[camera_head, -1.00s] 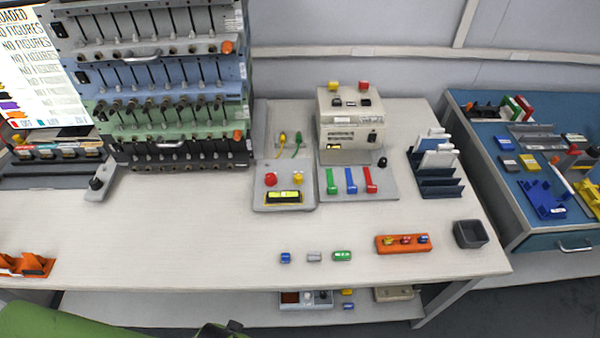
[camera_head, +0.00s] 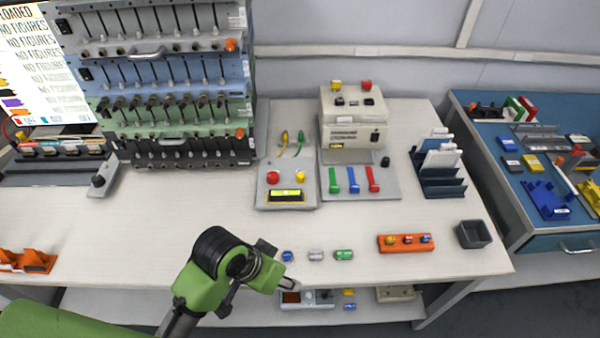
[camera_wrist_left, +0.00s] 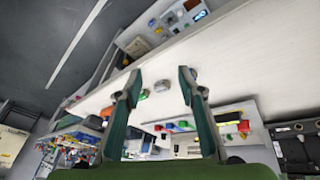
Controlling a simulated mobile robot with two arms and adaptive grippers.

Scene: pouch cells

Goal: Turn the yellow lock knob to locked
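A grey panel (camera_head: 266,202) on the table carries a red button (camera_head: 272,177), a yellow knob (camera_head: 300,177) and a lit yellow-green display. Another yellow knob (camera_head: 336,85) and a red one stand on top of the beige box (camera_head: 355,135) behind. I cannot tell which yellow knob is the lock knob or read its setting. My left gripper (camera_head: 281,264) is at the table's front edge, well in front of the panel. The left wrist view shows its two fingers (camera_wrist_left: 159,82) spread, with nothing gripped. My right gripper is out of view.
Blue, grey and green cells (camera_head: 316,256) lie just right of my left gripper. An orange holder (camera_head: 405,248) and a dark bin (camera_head: 473,234) stand further right. A tall rack (camera_head: 160,90) fills the back left. The table between gripper and panel is clear.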

